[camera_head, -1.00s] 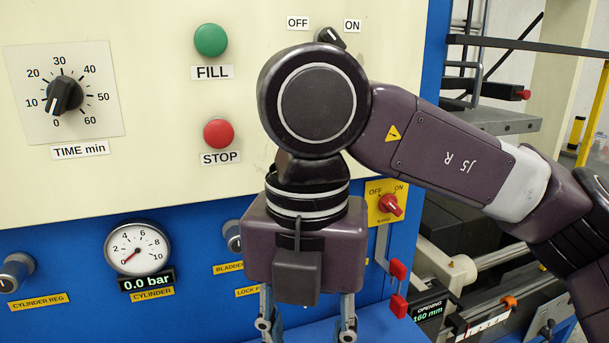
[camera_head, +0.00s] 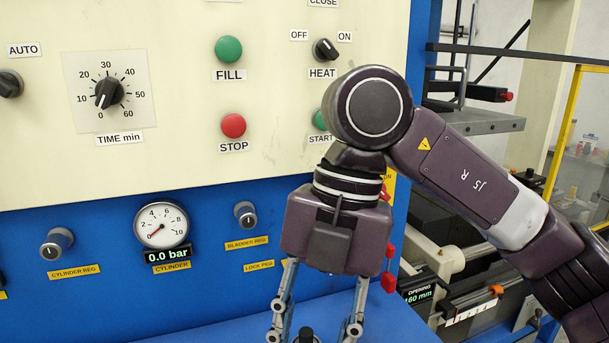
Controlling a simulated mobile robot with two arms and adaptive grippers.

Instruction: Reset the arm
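My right arm, dark purple and marked J5 R, comes in from the right in front of the control panel (camera_head: 200,110). My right gripper (camera_head: 316,328) hangs downward with its two fingers apart. The fingertips run to the bottom edge of the picture. A small dark knob-like thing (camera_head: 305,335) shows between the fingers at the bottom edge; I cannot tell whether they touch it. My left gripper is not in view.
The panel carries a green FILL button (camera_head: 229,49), a red STOP button (camera_head: 233,125), a HEAT switch (camera_head: 325,49) and a TIME knob (camera_head: 109,94). The gauge (camera_head: 161,225) reads 0.0 bar. Press rails (camera_head: 470,310) stand right.

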